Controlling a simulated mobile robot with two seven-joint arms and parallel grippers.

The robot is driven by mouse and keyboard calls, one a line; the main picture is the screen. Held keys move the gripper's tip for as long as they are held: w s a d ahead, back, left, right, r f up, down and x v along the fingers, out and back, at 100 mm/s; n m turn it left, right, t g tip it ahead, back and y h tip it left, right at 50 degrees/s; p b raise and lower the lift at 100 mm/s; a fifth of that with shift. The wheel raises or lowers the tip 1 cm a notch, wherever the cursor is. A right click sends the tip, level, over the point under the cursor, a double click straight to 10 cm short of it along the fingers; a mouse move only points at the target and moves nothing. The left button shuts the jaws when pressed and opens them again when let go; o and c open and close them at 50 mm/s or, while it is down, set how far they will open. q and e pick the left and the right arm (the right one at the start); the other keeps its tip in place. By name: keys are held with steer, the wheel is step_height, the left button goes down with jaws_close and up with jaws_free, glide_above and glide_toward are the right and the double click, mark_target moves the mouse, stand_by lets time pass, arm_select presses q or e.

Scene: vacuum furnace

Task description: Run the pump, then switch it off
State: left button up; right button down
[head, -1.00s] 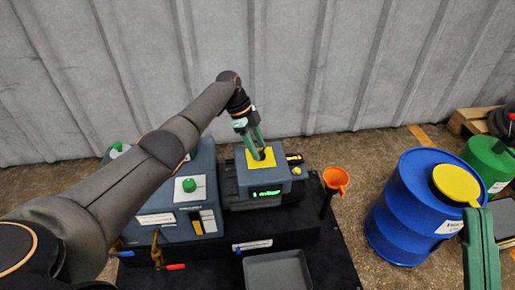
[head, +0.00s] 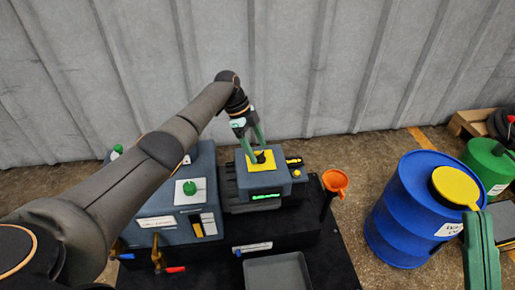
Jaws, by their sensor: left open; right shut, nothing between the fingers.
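The grey pump unit (head: 262,179) stands on the black bench, with a yellow plate (head: 251,167) on top and a green lit display (head: 265,196) on its front, too small to read. A small black knob (head: 261,157) sits on the yellow plate. My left gripper (head: 256,151) points down at this knob, its fingers open on either side of it; I cannot tell whether they touch it. My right gripper (head: 478,212) shows at the lower right edge, its long teal fingers shut and empty, far from the pump.
A grey-blue cabinet (head: 180,215) with a green knob (head: 189,188) stands left of the pump, partly behind my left arm. An orange funnel (head: 335,182) is right of it. A grey tray (head: 277,272) lies in front. A blue drum (head: 405,220) stands on the floor at right.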

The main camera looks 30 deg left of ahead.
arm_select(q)
steer(key=p+v, duration=0.4)
steer(key=v, duration=0.7)
steer(key=shift+r, duration=0.15)
arm_select(e)
steer(key=shift+m, duration=0.3)
steer(key=r, duration=0.5)
steer(key=shift+s+d+r, duration=0.1)
steer(key=shift+d+r, duration=0.1)
steer(key=shift+d, duration=0.1)
arm_select(q)
steer(key=shift+a, duration=0.1)
arm_select(e)
steer(key=shift+r, duration=0.1)
